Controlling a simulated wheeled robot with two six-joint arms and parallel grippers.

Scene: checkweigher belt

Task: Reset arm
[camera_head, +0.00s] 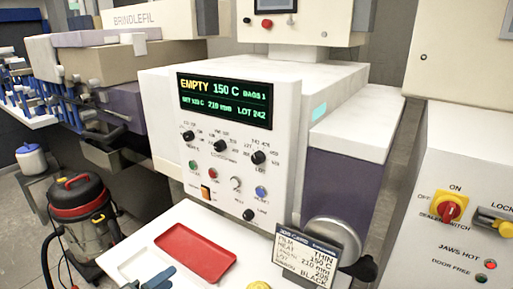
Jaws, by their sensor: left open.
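The rest of the left arm is out of the picture. My right gripper is not in view. The white control box (222,150) stands in the middle. Its display (226,104) reads EMPTY, 150 C, BAGS 1, 210 mm and LOT 242.
The red tray (195,254) lies on the white ledge (150,232). A dark job card (305,262) stands at the ledge's right, near a yellow item (258,286) and a silver round part (335,238). A red-and-black vacuum (83,210) stands left. A switch cabinet (455,185) stands right.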

